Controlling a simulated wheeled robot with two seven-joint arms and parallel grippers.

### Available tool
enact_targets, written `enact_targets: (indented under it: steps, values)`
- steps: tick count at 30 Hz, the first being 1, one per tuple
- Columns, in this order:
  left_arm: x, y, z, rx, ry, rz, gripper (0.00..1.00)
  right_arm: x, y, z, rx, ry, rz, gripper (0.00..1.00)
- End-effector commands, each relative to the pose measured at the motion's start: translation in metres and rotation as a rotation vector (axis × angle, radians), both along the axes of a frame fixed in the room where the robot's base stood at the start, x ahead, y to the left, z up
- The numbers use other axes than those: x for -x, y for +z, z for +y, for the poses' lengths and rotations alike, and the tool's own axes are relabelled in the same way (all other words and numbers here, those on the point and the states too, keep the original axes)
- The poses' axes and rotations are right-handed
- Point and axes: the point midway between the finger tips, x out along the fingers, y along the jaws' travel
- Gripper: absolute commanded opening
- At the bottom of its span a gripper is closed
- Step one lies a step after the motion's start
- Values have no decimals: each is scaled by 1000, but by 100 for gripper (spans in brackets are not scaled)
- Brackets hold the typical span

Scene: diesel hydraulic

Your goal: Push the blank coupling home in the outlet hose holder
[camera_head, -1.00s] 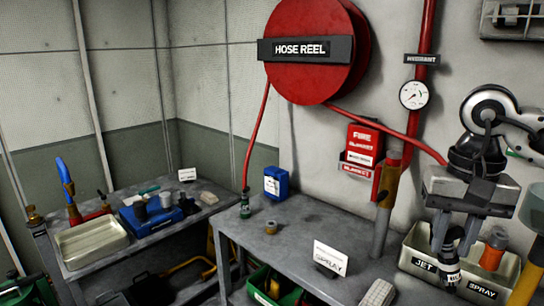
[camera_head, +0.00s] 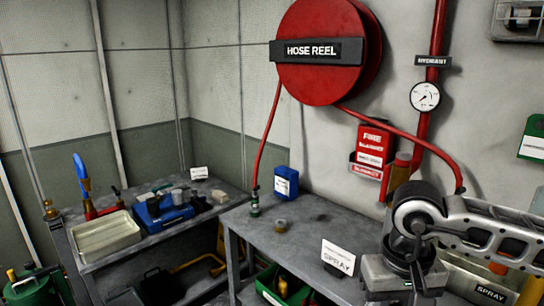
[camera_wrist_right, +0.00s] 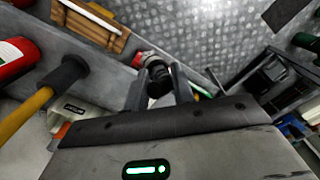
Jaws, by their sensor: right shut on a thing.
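My right gripper (camera_head: 412,292) is low at the right in the head view, where the bottom edge cuts off its fingers. In the right wrist view its two fingers (camera_wrist_right: 159,88) are shut on a dark round piece (camera_wrist_right: 159,76). I cannot tell for sure that this is the blank coupling. I cannot make out which thing is the outlet hose holder. My left gripper is not in view.
The blue container (camera_head: 286,183) stands at the back of the grey bench (camera_head: 310,220). The SPRAY bin (camera_head: 490,292) is at the right. The middle of the bench is clear.

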Motion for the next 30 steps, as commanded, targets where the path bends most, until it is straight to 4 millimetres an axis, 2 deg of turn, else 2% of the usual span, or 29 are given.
enact_targets:
  steps: [1, 3, 6, 14, 17, 20, 26, 27, 30]
  values:
    - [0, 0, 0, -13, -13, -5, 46, 2, -8, 13, -8, 37, 2, 0]
    - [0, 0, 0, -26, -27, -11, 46, 3, -15, 24, -14, 69, 1, 0]
    - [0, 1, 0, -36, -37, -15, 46, 4, -20, 31, -18, 89, -2, 0]
    - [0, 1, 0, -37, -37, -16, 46, 4, -21, 32, -19, 91, -3, 0]
    - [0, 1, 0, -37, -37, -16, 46, 5, -29, 32, -21, 92, 2, 0]
    - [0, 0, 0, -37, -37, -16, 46, 9, -53, 34, -27, 95, 6, 0]
    - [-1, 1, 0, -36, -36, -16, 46, 25, -120, 35, -31, 94, 5, 0]
    - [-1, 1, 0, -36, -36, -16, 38, 28, -131, 35, -31, 93, 4, 0]
    - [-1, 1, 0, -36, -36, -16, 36, 37, -154, 33, -25, 92, 1, 0]
